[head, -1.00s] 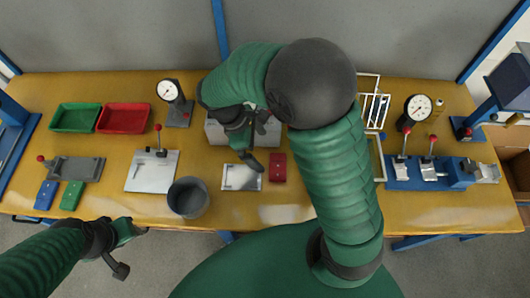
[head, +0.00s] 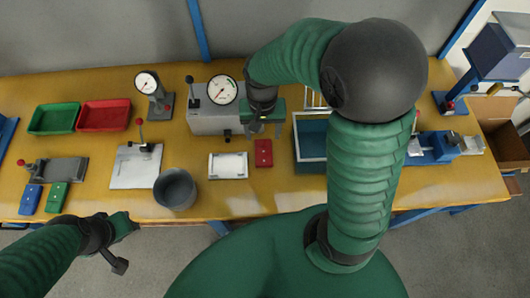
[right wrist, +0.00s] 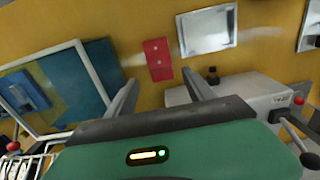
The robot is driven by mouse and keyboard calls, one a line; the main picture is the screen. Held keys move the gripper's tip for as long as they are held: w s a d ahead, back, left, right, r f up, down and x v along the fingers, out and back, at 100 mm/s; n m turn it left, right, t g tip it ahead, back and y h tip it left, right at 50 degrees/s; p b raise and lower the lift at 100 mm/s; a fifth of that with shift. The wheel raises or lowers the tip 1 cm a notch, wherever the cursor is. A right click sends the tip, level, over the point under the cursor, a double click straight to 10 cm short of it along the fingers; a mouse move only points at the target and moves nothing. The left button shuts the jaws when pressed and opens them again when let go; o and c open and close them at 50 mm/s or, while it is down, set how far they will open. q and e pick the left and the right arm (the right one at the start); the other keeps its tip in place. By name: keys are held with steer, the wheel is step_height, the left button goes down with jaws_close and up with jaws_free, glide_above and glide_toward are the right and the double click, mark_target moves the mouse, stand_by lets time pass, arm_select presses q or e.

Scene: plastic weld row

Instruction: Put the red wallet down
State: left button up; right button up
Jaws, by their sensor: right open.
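The red wallet (head: 263,153) lies flat on the wooden table, just right of a small silver-and-white plate. It also shows in the right wrist view (right wrist: 158,59), beyond the fingertips and roughly between their lines. My right gripper (head: 266,128) is just behind the wallet in the head view, apart from it. In the right wrist view its two fingers (right wrist: 162,88) are spread wide with nothing between them. My left gripper (head: 130,224) is at the table's front edge, far left of the wallet; its jaw opening is unclear.
The silver-and-white plate (head: 228,166) lies beside the wallet. A grey gauge box (head: 215,122) stands behind, and a blue open-topped bin (head: 311,150) stands to the right. A grey bucket (head: 175,189) is front left. Bare table lies in front of the wallet.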

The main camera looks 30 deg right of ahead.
glide_above(263, 151)
steer(key=f, duration=0.5)
steer(key=shift+w+a+f+b, duration=0.1)
steer(key=shift+a+f+b, duration=0.1)
steer(key=shift+b, duration=0.1)
steer(key=f, duration=0.5)
steer(key=shift+s+d+b, duration=0.25)
steer(key=shift+d+b, duration=0.05)
steer(key=shift+w+f, duration=0.15)
steer(key=shift+f, duration=0.05)
steer(key=c, duration=1.3)
steer(key=shift+r, duration=0.15)
